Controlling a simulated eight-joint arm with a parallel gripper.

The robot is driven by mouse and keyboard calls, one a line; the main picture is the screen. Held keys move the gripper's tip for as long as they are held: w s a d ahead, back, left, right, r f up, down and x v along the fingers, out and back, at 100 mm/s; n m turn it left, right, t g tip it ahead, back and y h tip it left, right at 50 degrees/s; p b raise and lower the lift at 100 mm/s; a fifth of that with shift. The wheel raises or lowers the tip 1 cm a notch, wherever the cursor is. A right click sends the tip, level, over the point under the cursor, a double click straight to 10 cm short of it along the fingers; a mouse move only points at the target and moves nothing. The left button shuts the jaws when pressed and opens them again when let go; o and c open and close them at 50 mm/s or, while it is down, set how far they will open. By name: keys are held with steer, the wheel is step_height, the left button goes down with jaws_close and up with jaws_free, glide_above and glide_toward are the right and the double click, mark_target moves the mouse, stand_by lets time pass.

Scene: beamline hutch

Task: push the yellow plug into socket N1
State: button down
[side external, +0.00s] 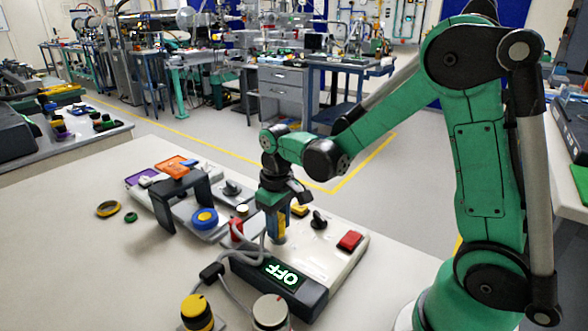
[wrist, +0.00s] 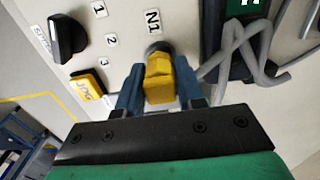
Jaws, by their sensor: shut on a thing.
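My gripper (side external: 277,238) points down over the pale control panel (side external: 332,262). In the wrist view its two blue fingers (wrist: 160,92) are shut on the yellow plug (wrist: 158,76), one on each side. The plug also shows as a small yellow patch in the side view (side external: 281,230). Its far end meets the dark round socket N1 (wrist: 157,47), just below the N1 label (wrist: 152,21). The plug covers most of the socket. I cannot tell how deep it sits.
A black selector knob (wrist: 67,38) and yellow JOG button (wrist: 88,85) sit left of the socket in the wrist view. A grey cable (wrist: 243,62) loops at right. The OFF display box (side external: 284,276), red button (side external: 350,241) and dark arch (side external: 181,186) stand nearby.

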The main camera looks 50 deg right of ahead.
steer(key=shift+c, duration=2.4)
jaws_free()
steer(key=shift+r, duration=2.75)
steer(key=shift+s+a+r, duration=0.1)
steer(key=shift+s+r, duration=0.1)
steer(key=shift+r, duration=0.1)
steer(key=s+a+r+t, duration=0.3)
steer(key=s+t, duration=0.2)
steer(key=t, duration=0.2)
steer(key=shift+s+a, duration=0.15)
steer(key=shift+s, duration=0.05)
